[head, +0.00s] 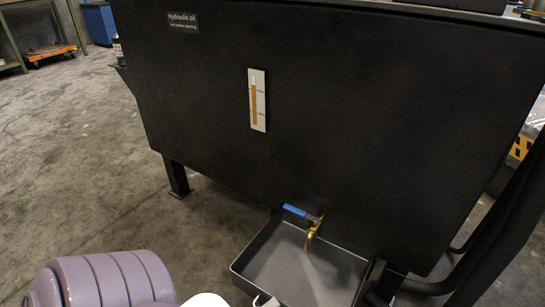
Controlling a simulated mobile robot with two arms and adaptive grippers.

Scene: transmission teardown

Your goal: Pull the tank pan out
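The tank pan (285,268) is a shallow dark grey rectangular tray on the floor, below the front of a large black tank (330,120). Its rear part is under the tank, and its near edge is cut off by the bottom of the picture. It looks empty. A brass tap (314,234) with a blue lever (296,211) hangs over it. My purple-grey arm comes in at the bottom left. A small pale part shows at the pan's near rim, perhaps a bit of my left gripper, too cut off to tell its state. My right gripper is not in view.
A tank leg (177,179) stands left of the pan, and black bars stand close at its right. A sight gauge (257,100) and a "Hydraulic oil" label (183,22) are on the tank. Concrete floor (70,170) at left is clear.

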